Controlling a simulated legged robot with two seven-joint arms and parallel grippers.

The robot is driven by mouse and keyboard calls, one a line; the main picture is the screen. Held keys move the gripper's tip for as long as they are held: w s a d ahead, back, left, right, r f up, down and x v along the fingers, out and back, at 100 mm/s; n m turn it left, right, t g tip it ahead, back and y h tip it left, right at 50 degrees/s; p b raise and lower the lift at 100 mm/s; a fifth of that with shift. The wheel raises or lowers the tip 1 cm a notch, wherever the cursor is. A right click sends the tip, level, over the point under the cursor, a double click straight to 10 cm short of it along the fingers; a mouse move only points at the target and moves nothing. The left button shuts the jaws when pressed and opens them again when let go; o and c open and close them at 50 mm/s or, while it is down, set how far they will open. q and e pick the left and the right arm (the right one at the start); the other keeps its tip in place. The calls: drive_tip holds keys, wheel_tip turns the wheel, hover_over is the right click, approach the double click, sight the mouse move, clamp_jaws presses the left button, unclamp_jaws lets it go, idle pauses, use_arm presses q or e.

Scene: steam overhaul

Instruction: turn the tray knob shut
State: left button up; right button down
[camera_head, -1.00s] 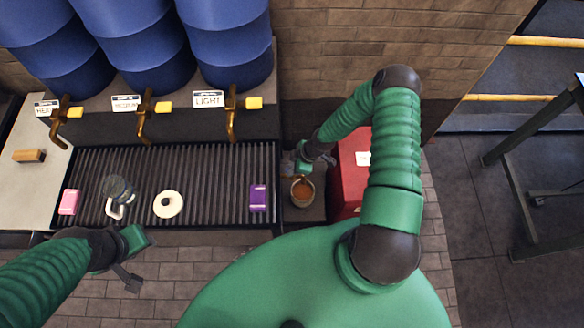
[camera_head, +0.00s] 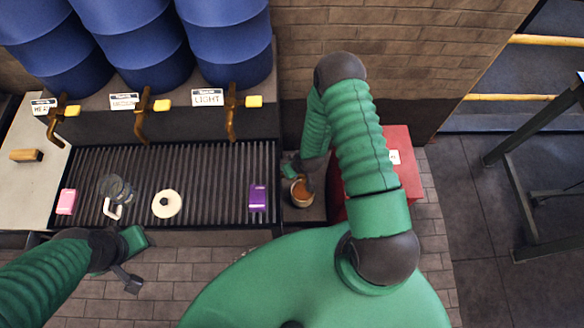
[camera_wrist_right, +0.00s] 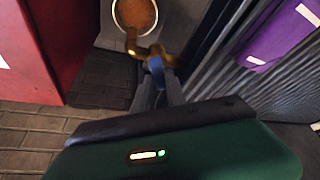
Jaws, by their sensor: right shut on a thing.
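In the right wrist view a brass tray tap (camera_wrist_right: 132,42) ends at a round cup (camera_wrist_right: 135,12) of brown liquid. My right gripper (camera_wrist_right: 157,72) is shut on the tray knob, a small blue part (camera_wrist_right: 155,64) at the brass tap, mostly hidden between the fingers. In the head view my right arm reaches down past the right end of the ribbed drip tray (camera_head: 235,170), and the arm covers the knob. The cup (camera_head: 302,192) shows there just below the hand. My left gripper (camera_head: 132,278) hangs in front of the tray, apart from everything; its jaws are unclear.
On the tray lie a pink block (camera_head: 67,201), a grey mug (camera_head: 116,192), a white ring (camera_head: 167,203) and a purple block (camera_head: 258,198). Blue barrels with brass taps (camera_head: 143,115) stand behind it.

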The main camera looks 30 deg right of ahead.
drive_tip(key=m+h, duration=0.1)
drive_tip(key=m, duration=0.2)
drive_tip(key=m+h+b, duration=0.1)
drive_tip(key=m, duration=0.2)
drive_tip(key=shift+w+r, duration=0.1)
drive_tip(key=shift+w, duration=0.05)
drive_tip(key=shift+m, duration=0.3)
drive_tip(key=c, duration=1.4)
unclamp_jaws()
drive_tip(key=shift+o, duration=0.2)
drive_tip(key=v, duration=1.6)
drive_tip(key=shift+w+a+r+g, duration=0.2)
drive_tip(key=shift+a+r+g, duration=0.1)
drive_tip(key=shift+a+r, duration=0.1)
